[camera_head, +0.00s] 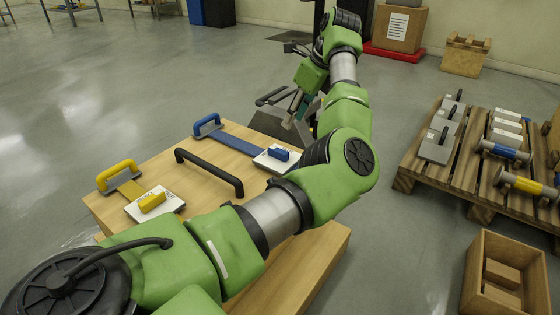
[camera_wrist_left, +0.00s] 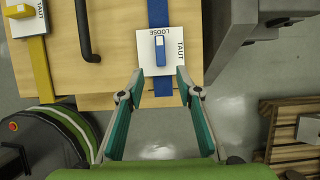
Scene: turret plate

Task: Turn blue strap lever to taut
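The blue lever (camera_head: 278,154) sits on a white plate at the end of the blue strap (camera_head: 235,143) on the wooden crate top. In the left wrist view, the lever (camera_wrist_left: 160,52) lies in line with the strap (camera_wrist_left: 158,12). Its upper end is by the word LOOSE, and TAUT runs along the right side of the plate (camera_wrist_left: 146,60). My left gripper (camera_wrist_left: 159,72) is open and empty, its fingertips apart just below the plate in that view. It also shows beyond the crate in the head view (camera_head: 297,106). My right gripper is not in view.
A black bar handle (camera_head: 210,170) stands on the crate between the blue strap and a yellow strap. The yellow lever (camera_head: 152,202) has its own plate. A grey block stands behind the crate. A loaded pallet (camera_head: 405,178) and a wooden box (camera_head: 470,270) are at right.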

